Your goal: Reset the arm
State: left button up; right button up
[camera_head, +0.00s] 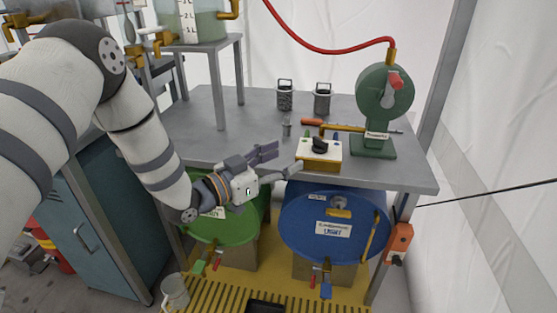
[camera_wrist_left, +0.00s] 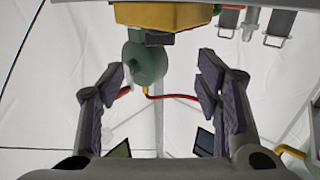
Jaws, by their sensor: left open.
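My left arm (camera_head: 140,125) comes in from the left in the head view. My left gripper (camera_head: 278,165) is open and empty, at the front edge of the grey table. Its fingers point right, toward a yellow and white switch box (camera_head: 319,153) with a black knob, and one fingertip is close to the box's left side. I cannot tell whether they touch. In the left wrist view the two fingers (camera_wrist_left: 164,95) are wide apart with nothing between them, and the yellow box (camera_wrist_left: 165,14) shows above them. My right gripper is in neither view.
A green pump (camera_head: 382,105) with a red hose stands at the right of the table (camera_head: 240,135). Two metal weights (camera_head: 322,102) stand behind the box. Green and blue drums (camera_head: 333,222) lie below. A teal cabinet (camera_head: 95,235) is at left. A tank stand (camera_head: 213,85) stands at the back left.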

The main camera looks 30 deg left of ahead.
pick_arm(q)
jog(key=shift+s+a, duration=0.2)
jog(key=shift+s, duration=0.35)
